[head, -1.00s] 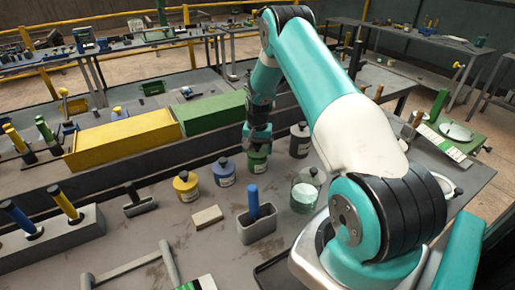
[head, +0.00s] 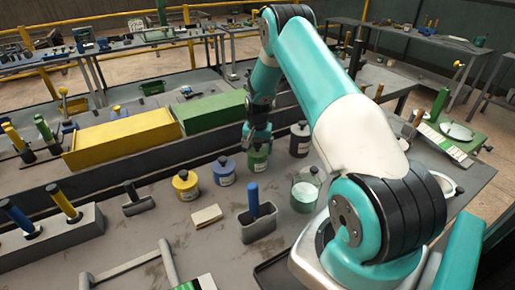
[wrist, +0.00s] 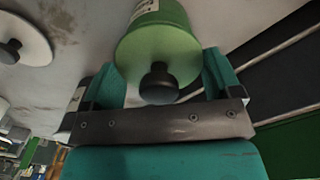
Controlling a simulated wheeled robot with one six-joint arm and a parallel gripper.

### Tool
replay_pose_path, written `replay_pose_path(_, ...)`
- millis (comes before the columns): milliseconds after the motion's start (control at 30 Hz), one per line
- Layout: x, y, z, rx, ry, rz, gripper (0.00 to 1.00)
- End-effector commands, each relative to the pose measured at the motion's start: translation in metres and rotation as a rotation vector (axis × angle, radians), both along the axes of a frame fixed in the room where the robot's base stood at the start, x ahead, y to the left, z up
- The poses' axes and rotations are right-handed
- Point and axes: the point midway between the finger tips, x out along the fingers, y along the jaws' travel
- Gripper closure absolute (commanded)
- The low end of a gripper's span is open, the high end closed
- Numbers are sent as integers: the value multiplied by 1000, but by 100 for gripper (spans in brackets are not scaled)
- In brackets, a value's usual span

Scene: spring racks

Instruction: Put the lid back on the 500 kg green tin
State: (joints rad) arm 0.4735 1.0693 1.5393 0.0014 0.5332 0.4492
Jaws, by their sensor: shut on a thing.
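The green tin (head: 257,160) stands on the bench in the head view, near the low dark wall. In the wrist view, the tin's side (wrist: 155,12) with part of a white label shows at the top. Its round green lid (wrist: 150,48) with a black knob (wrist: 158,84) faces the camera, lined up with the tin. My gripper (head: 257,132) is right over the tin. Its two teal fingers stand on either side of the lid in the wrist view (wrist: 160,78), shut on it. I cannot tell whether the lid is fully seated. The weight marking is not readable.
A blue tin (head: 223,172) and a yellow tin (head: 186,186) stand to the left. A dark tin (head: 299,140) is close on the right. Yellow (head: 125,138) and green boxes lie behind the wall.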

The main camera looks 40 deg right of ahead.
Motion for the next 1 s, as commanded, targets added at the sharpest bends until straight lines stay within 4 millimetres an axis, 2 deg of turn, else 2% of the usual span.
replay_pose_path(267, 0, 0, 0, 0, 0, 0, 40)
replay_pose_path(300, 0, 0, 0, 0, 0, 0, 14)
replay_pose_path(367, 0, 0, 0, 0, 0, 0, 0)
replay_pose_path(767, 0, 0, 1, 0, 0, 0, 0)
replay_pose_path(1000, 0, 0, 14, -1, -1, 0, 0)
